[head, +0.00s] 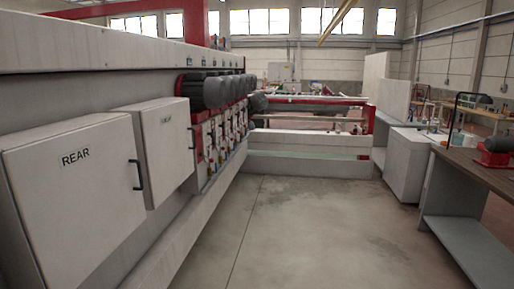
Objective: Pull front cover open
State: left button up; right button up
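Two white box covers are mounted on the side of the long machine at left. The nearer cover (80,205) carries the label REAR and has a black handle (136,174) near its right edge. The farther, smaller cover (167,155) has a label too small to read and a black handle (192,138) on its right edge. Both covers look closed. I cannot tell from its label whether the farther one is the front cover. Neither of my grippers is in view.
A row of dark motors (205,90) juts out beyond the covers. The grey floor (300,230) is clear in the middle. A workbench (470,175) stands at right, with a white cabinet (405,165) behind it. A low white-and-red frame (310,142) crosses the far end.

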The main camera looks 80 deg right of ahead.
aim_at(166, 130)
jog(key=z, duration=2)
jog(key=i+l+u, duration=0.1)
jog(key=i, duration=0.2)
